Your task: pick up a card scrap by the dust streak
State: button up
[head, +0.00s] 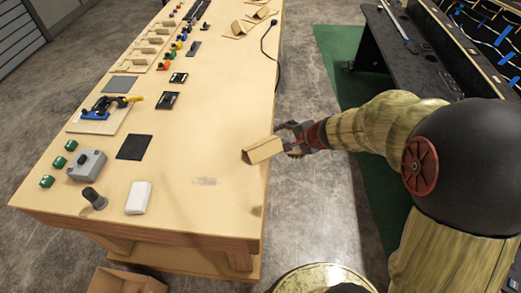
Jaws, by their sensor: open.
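A tan folded card scrap (262,151) stands like a small tent near the right edge of the wooden table (190,215). A grey dust streak (204,181) lies on the table below and left of it. My gripper (283,138) is open at the table's right edge, right beside the card's right end. The fingertips are small and partly behind the card, so I cannot tell whether they touch it.
More folded cards (236,29) and a black cable (268,38) lie at the table's far right. A white block (139,198), a dark knob (95,198), a grey box (87,165) and a black pad (134,147) are at the left. Bare tabletop surrounds the streak.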

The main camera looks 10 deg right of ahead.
aim_at(278, 144)
jog(key=b+x, duration=0.1)
jog(key=x, duration=0.2)
jog(key=b+x, duration=0.1)
jog(key=x, duration=0.2)
jog(key=shift+a+f, duration=0.15)
jog(key=shift+f, duration=0.3)
jog(key=shift+s, duration=0.1)
jog(key=shift+c, duration=0.8)
jog(key=c, duration=0.8)
jog(key=shift+o, duration=0.2)
